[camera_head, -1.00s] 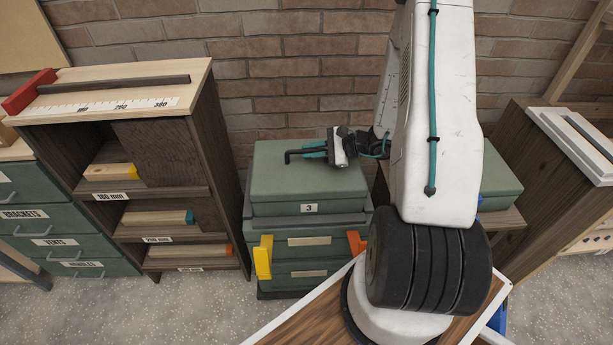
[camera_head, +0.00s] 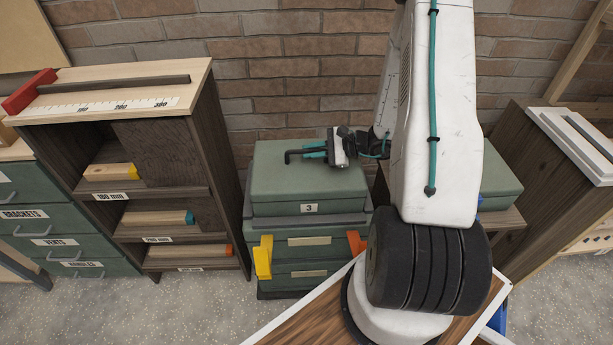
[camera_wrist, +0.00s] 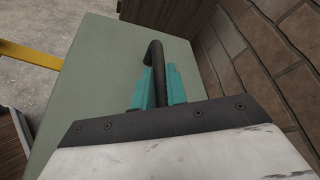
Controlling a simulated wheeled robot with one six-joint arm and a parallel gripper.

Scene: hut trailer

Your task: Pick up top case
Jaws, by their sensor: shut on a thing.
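The top case (camera_head: 270,190) is a green box with a "3" label on its front. It sits on a stack of green cases with cream label plates (camera_head: 309,241). A dark handle bar (camera_head: 291,156) runs across its lid. My gripper (camera_head: 315,152) lies over the lid, its teal fingers shut on that handle. In the wrist view the teal fingers (camera_wrist: 158,90) stand on both sides of the dark handle (camera_wrist: 155,58), above the green lid (camera_wrist: 95,75). The case looks level and rests on the stack, with no clear gap beneath it.
Yellow (camera_head: 263,257) and orange (camera_head: 356,243) latches flank the lower cases. A wooden shelf unit (camera_head: 229,150) stands at the left. Another green case (camera_head: 499,180) sits on a wooden surface to the right, behind my arm. A brick wall (camera_head: 290,70) is close behind.

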